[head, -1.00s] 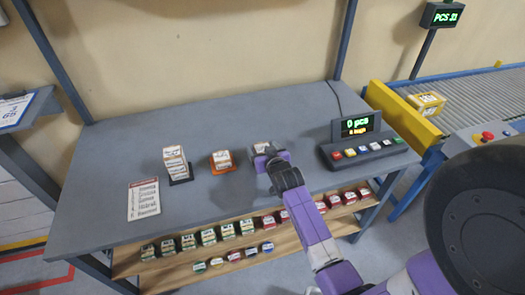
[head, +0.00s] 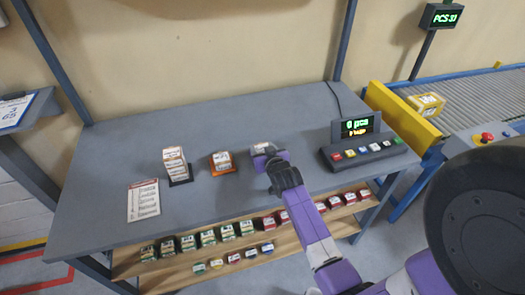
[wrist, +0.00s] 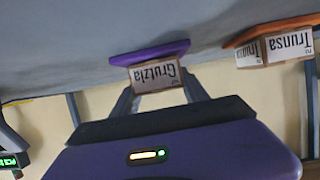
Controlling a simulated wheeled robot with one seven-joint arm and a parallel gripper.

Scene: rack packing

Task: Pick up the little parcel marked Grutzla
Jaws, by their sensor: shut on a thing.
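The little parcel marked Grutzla (wrist: 156,77) is a small brown box with a white label, upside down in the wrist view. A purple pad (wrist: 150,51) lies against its base. My gripper (wrist: 158,88) is shut on the parcel, one finger at each side. In the head view the parcel (head: 260,147) shows as a pale box at the tip of my gripper (head: 268,154), over the grey table. My gripper hides part of it and its label cannot be read there.
The parcel marked Trunsa (wrist: 290,47) is beside it on an orange pad; it also shows in the head view (head: 221,160). A stack of parcels (head: 174,162), a printed list (head: 144,200) and a button console (head: 368,150) are on the table (head: 120,150). A lower shelf holds several small boxes.

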